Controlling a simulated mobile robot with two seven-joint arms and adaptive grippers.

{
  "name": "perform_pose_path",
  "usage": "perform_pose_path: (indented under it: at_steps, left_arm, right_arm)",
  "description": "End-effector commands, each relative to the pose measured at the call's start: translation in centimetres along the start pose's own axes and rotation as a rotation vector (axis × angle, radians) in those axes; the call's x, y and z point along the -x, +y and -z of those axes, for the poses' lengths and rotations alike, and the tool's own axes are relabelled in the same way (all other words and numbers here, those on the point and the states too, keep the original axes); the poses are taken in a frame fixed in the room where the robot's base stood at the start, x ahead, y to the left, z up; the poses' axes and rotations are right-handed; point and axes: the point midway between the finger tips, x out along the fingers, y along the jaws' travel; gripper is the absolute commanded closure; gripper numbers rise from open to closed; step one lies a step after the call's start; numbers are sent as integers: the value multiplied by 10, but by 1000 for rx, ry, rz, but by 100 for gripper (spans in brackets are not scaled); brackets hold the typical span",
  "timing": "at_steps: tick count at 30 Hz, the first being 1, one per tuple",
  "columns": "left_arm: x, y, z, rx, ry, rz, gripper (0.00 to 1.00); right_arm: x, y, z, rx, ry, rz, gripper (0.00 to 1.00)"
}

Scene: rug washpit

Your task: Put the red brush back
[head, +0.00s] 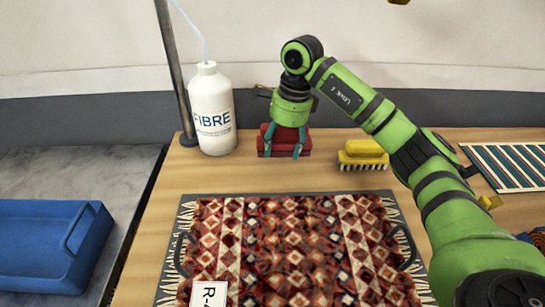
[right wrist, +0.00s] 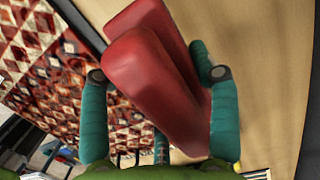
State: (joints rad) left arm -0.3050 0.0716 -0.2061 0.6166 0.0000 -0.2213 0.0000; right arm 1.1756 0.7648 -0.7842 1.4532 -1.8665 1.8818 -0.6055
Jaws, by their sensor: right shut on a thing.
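The red brush (head: 266,146) is at the back of the wooden table, between the white bottle and the yellow brush. My right gripper (head: 286,148) comes down on it from above and is shut on it. In the right wrist view the red body of the brush (right wrist: 150,65) lies between the teal fingers of my right gripper (right wrist: 158,85). The brush sits at or very near the table top; I cannot tell if it touches. Its bristles are hidden. My left gripper is not in view.
A white FIBRE bottle (head: 212,110) stands left of the red brush. A yellow brush (head: 362,155) lies to the right, near my right arm. A patterned rug (head: 290,250) lies in front. A blue tray (head: 40,235) is at left, a striped mat (head: 510,165) at right.

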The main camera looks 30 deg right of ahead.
Motion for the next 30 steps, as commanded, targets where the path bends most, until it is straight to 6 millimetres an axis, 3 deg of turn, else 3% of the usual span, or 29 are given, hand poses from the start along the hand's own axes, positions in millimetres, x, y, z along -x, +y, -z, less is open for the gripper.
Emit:
perform_pose_path:
  at_steps: [6, 15, 27, 28, 30]
  left_arm:
    - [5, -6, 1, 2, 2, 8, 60]
    - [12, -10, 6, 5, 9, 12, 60]
    - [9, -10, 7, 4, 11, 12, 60]
    - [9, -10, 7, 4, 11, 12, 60]
    - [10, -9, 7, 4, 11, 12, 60]
  right_arm:
    - [-16, -4, -20, 0, -1, 1, 74]
    - [-53, -3, -14, 0, 0, 0, 74]
    - [-60, -3, -13, 0, 0, 2, 74]
    - [-60, -3, -13, 0, 0, 1, 34]
    - [-59, -3, -13, 0, 0, 1, 15]
